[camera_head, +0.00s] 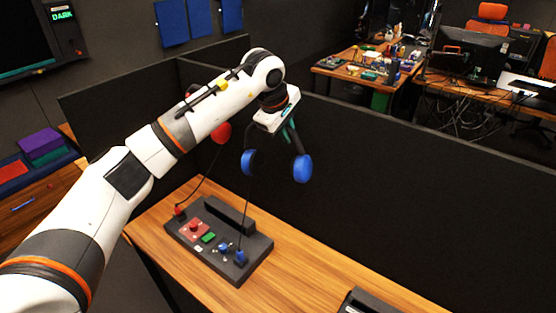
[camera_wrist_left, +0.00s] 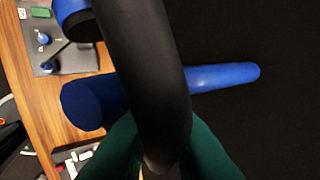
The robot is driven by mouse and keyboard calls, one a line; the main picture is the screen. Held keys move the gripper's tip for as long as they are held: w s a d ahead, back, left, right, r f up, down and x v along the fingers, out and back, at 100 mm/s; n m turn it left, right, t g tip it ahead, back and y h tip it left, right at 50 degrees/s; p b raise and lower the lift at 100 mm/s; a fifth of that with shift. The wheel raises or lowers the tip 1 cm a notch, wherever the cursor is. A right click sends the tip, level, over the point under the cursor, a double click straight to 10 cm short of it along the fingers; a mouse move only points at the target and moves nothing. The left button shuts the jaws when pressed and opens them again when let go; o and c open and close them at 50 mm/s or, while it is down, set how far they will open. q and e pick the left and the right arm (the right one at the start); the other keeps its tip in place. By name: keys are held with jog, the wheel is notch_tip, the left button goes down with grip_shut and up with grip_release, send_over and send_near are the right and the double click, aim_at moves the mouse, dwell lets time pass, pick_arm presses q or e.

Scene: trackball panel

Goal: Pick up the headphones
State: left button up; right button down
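The blue headphones, with a black band and two blue ear cups (camera_head: 302,168), are up in the air above the desk, in front of the dark partition. My left gripper (camera_head: 290,130) is at the top of their band. In the left wrist view its teal fingers close on either side of the black band (camera_wrist_left: 145,65). A thin cable runs from one blue cup down to the control panel (camera_head: 259,250). A second pair of headphones, with a red cup (camera_head: 221,132), is mostly hidden behind my left arm. My right gripper is out of view.
The panel, with red, green and blue parts, sits on the wooden desk (camera_head: 290,277). A black device (camera_head: 362,300) lies at the desk's near right. A blue rod-like shape (camera_wrist_left: 225,76) extends behind the band. The dark partition (camera_head: 390,190) borders the desk.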

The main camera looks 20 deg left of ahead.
pick_arm(q)
grip_shut()
jog(key=shift+r, duration=0.1)
jog(key=shift+w+r+b, duration=0.1)
jog(key=shift+r+b, duration=0.3)
jog(key=shift+r, duration=0.2)
notch_tip(320, 180, up, 8)
jog(key=shift+f+b, duration=0.15)
jog(key=shift+b, duration=1.05)
jog(key=shift+r, duration=0.5)
